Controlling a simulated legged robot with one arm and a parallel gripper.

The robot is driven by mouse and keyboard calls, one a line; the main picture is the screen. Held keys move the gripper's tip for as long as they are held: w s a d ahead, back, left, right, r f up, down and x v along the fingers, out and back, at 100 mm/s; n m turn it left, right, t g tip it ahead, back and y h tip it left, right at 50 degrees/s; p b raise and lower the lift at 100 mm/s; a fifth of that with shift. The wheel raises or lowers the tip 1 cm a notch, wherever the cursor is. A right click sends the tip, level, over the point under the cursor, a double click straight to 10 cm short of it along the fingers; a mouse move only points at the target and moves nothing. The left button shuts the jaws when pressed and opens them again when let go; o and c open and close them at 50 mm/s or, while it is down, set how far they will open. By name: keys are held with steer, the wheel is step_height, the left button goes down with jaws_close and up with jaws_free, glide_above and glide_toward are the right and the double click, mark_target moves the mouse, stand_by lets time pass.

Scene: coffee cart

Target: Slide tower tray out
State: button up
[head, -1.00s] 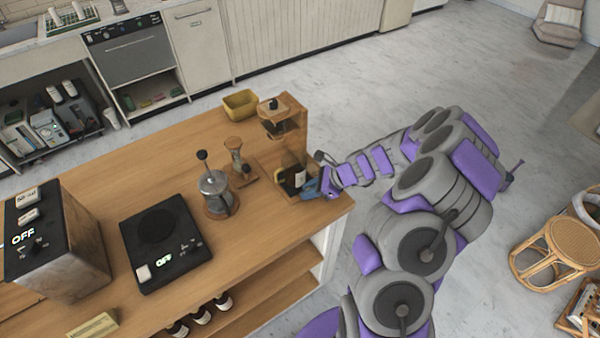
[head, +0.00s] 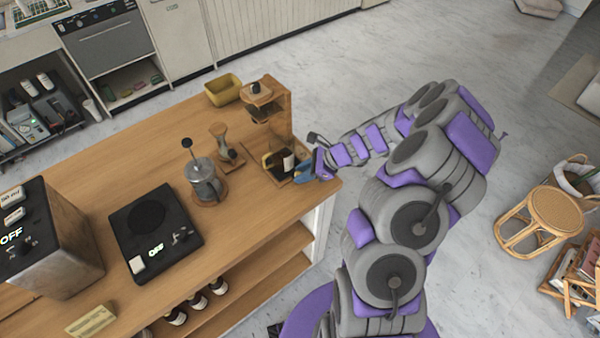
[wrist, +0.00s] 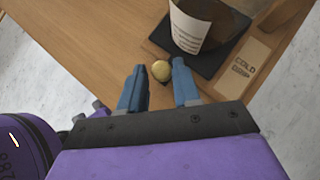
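The wooden cold drip tower (head: 282,118) stands at the right end of the cart top. Its dark square tray (wrist: 207,62) lies at its base, with a labelled glass vessel of dark liquid (wrist: 200,25) on it. A round brass knob (wrist: 161,70) is at the tray's near edge. My gripper (wrist: 159,72) is open, with one blue finger on each side of the knob and visible gaps to it. In the head view my gripper (head: 303,171) is beside the tray and hides part of it.
A wooden plate marked COLD DRIP (wrist: 246,66) is right of the tray. A French press (head: 205,182), a small wooden-based device (head: 226,152) and a yellow bin (head: 223,90) stand left of the tower. The cart's right edge is close to my gripper.

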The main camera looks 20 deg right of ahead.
steer(key=p+v, duration=0.2)
steer(key=v, duration=1.3)
steer(key=shift+d+r+p, duration=0.15)
steer(key=shift+d+p, duration=0.2)
steer(key=shift+s, duration=0.15)
steer(key=s+a+r+n+g+h, duration=0.1)
steer(key=s+a+r+n+g, duration=0.1)
steer(key=s+a+r+n, duration=0.3)
steer(key=s+a+r+n+g+h, duration=0.1)
steer(key=s+a+r+n, duration=0.1)
steer(key=a+n, duration=0.35)
steer(key=s+a+r+n+g, duration=0.2)
steer(key=s+a+r+n, duration=0.15)
steer(key=a, duration=0.35)
steer(key=s+r+n+h+b, duration=0.1)
steer(key=s+r+n+h, duration=0.2)
steer(key=s, duration=1.5)
steer(key=n+h, duration=0.3)
steer(key=n, duration=0.3)
steer(key=shift+r+g, duration=0.15)
steer(key=shift+g, duration=0.25)
